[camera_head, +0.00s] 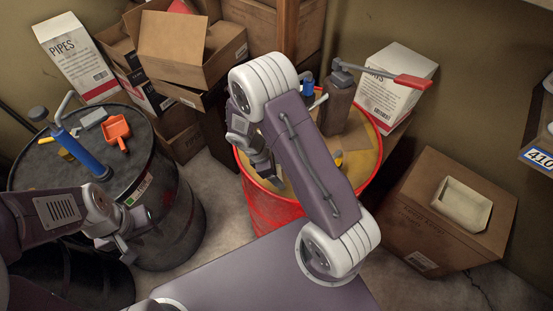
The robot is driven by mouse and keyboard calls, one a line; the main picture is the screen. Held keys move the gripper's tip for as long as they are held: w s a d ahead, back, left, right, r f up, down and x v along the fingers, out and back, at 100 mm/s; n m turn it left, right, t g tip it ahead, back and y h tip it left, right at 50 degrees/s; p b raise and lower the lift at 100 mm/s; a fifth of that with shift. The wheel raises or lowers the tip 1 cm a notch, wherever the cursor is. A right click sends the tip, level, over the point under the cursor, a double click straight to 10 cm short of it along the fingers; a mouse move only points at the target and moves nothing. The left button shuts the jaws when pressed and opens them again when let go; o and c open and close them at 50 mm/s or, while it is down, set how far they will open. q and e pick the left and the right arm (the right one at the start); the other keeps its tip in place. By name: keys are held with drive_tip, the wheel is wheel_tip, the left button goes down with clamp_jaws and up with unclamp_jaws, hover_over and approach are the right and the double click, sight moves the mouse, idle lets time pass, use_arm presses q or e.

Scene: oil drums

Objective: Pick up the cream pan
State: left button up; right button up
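The cream pan (463,203) is a shallow, rounded rectangular tray. It rests on top of a closed cardboard box (425,211) at the right. My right gripper (262,165) hangs over the left part of the red drum (272,212), well left of the pan, partly covered by my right arm. Its fingers are too dark and small to read. My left gripper (138,226) is in front of the black drum (170,205) at the left, far from the pan. I cannot make out the gap between its fingers.
The black drum carries a blue pump (80,151) and an orange scoop (116,132). Open boxes (190,45) and a white carton (398,85) stand behind. A shelf edge (541,160) is at far right.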

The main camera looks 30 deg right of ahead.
drive_tip(key=c, duration=0.9)
drive_tip(key=shift+r, duration=5)
